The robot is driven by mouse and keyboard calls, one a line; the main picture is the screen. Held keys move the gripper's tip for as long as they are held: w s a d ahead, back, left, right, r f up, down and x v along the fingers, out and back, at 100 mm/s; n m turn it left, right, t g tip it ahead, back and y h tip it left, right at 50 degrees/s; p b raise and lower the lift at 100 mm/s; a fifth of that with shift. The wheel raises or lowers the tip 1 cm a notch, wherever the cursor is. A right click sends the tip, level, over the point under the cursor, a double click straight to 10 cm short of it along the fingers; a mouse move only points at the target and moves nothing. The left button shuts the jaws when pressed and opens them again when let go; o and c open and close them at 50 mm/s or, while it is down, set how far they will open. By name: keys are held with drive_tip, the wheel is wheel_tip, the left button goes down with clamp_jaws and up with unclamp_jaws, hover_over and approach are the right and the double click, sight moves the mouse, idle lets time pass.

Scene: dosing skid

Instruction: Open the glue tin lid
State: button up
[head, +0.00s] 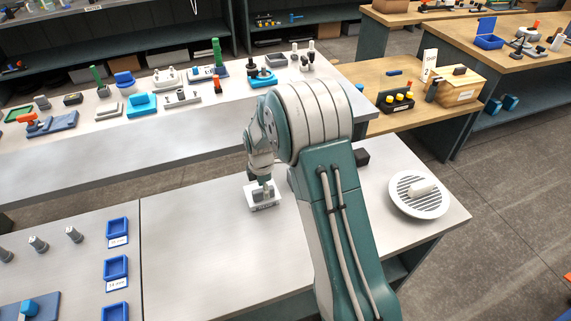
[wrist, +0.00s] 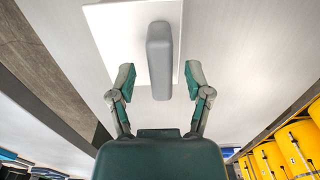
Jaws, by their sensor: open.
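A white square box with a label on its front (head: 265,205) sits on the grey bench in the head view; it appears to be the glue tin, but the label is too small to read surely. In the wrist view its flat white top (wrist: 115,30) carries a raised grey bar-shaped grip (wrist: 164,50). My gripper (head: 262,184) points down over it. In the wrist view its two green fingers stand open on either side of the grey grip, with a gap on both sides. I cannot tell whether the fingertips are level with the grip.
A round slotted white plate (head: 404,205) with a white block lies at the bench's right end. A black box (head: 362,157) is behind my arm. Blue trays (head: 117,268) line the left. The bench left of the tin is clear.

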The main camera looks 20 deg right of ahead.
sight(260, 190)
drive_tip(key=r, duration=0.2)
drive_tip(key=a+r, duration=0.1)
drive_tip(key=r, duration=0.3)
drive_tip(key=d+r, duration=0.1)
drive_tip(key=r, duration=0.2)
drive_tip(key=shift+s+d+r, duration=0.15)
drive_tip(key=shift+r, duration=0.15)
drive_tip(key=s+r+m+t, duration=0.2)
drive_tip(key=s+r+m, duration=0.7)
drive_tip(key=s+r, duration=0.6)
drive_tip(key=shift+s+a+t, duration=0.15)
drive_tip(key=shift+a+t, duration=0.05)
drive_tip(key=shift+t, duration=0.2)
drive_tip(key=shift+a, duration=0.1)
